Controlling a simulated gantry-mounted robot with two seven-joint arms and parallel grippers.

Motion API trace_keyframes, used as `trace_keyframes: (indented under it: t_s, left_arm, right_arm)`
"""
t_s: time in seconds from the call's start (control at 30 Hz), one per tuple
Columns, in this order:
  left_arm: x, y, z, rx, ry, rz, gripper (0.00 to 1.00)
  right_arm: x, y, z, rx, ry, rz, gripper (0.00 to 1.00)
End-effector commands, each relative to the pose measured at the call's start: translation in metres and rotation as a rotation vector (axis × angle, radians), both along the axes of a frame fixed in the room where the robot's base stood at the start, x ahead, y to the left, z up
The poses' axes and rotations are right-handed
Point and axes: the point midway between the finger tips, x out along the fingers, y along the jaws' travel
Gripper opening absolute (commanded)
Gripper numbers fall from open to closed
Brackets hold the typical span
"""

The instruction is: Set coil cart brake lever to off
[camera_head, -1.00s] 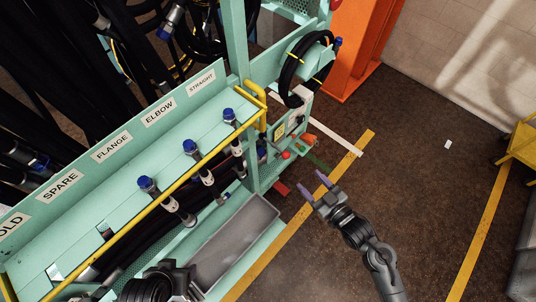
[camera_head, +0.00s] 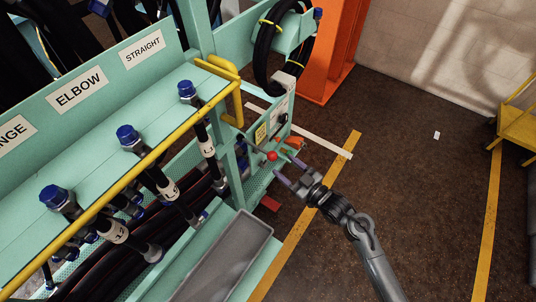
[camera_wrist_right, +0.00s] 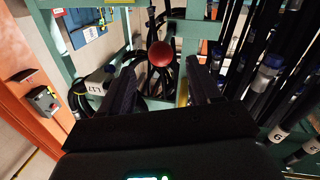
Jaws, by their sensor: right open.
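The brake lever's red ball knob (camera_head: 272,156) shows at the near end of the teal coil cart (camera_head: 262,185), low beside the panel. In the right wrist view the red knob (camera_wrist_right: 161,54) appears between the two fingers, with a thin dark stem above it. My right gripper (camera_head: 284,164) is open, its fingers pointing at the knob from the right. In the right wrist view, the gripper (camera_wrist_right: 163,72) has clear gaps on both sides of the knob and no visible contact. The lever's base is hard to make out. My left gripper is out of view.
A grey tray (camera_head: 225,262) lies on the lower shelf. An orange-red handle (camera_head: 294,142) sits close beyond the fingers. The brown floor (camera_head: 420,190) at right is open.

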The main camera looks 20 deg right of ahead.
Motion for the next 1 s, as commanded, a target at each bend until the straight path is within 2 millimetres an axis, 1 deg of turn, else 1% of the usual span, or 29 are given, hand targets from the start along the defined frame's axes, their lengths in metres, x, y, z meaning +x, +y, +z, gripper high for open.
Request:
trace_keyframes:
  t_s: [0.1, 0.3, 0.5, 0.7, 0.97, 1.0]
  left_arm:
    - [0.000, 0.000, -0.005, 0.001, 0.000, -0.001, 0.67]
    - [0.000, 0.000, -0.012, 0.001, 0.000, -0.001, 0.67]
    - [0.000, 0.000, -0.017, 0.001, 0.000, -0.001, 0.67]
    - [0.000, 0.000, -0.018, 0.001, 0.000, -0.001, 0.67]
    - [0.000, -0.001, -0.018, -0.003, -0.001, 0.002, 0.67]
    - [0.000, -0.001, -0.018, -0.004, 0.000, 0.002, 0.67]
  right_arm:
    - [0.019, 0.009, -0.001, 0.002, -0.002, 0.001, 0.62]
    - [0.048, 0.022, -0.001, 0.002, -0.001, 0.000, 0.62]
    - [0.069, 0.031, -0.001, 0.001, 0.000, 0.000, 0.62]
    - [0.078, 0.035, 0.000, 0.000, 0.001, 0.001, 0.62]
    - [0.079, 0.036, 0.000, 0.000, 0.001, 0.001, 0.62]
    - [0.079, 0.036, 0.000, 0.000, 0.001, 0.001, 0.61]
